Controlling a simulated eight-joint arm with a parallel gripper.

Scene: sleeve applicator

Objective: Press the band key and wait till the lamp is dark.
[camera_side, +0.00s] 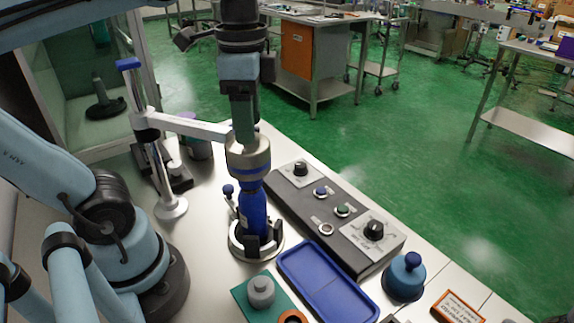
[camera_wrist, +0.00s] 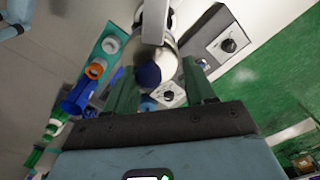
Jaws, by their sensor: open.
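The black control panel (camera_side: 285,205) lies along the back edge of the table. It carries a blue button (camera_side: 320,191), a green button (camera_side: 342,210), a pale ring-shaped fitting (camera_side: 326,229) and two black knobs. I cannot read the labels, so I cannot tell which is the band key or the lamp, nor whether any light is lit. My gripper (camera_side: 244,138) is over the metal applicator head (camera_side: 248,160), left of the panel. In the wrist view its green fingers (camera_wrist: 163,95) stand apart, with a dark blue knob (camera_wrist: 148,75) showing between them. The gripper holds nothing visible.
A blue bottle (camera_side: 254,208) stands upright in a ringed holder under the head. A post's pale arm (camera_side: 190,125) reaches to the head from the left. A blue tray (camera_side: 325,285), a teal board (camera_side: 245,300) and a blue knobbed pot (camera_side: 404,280) fill the front.

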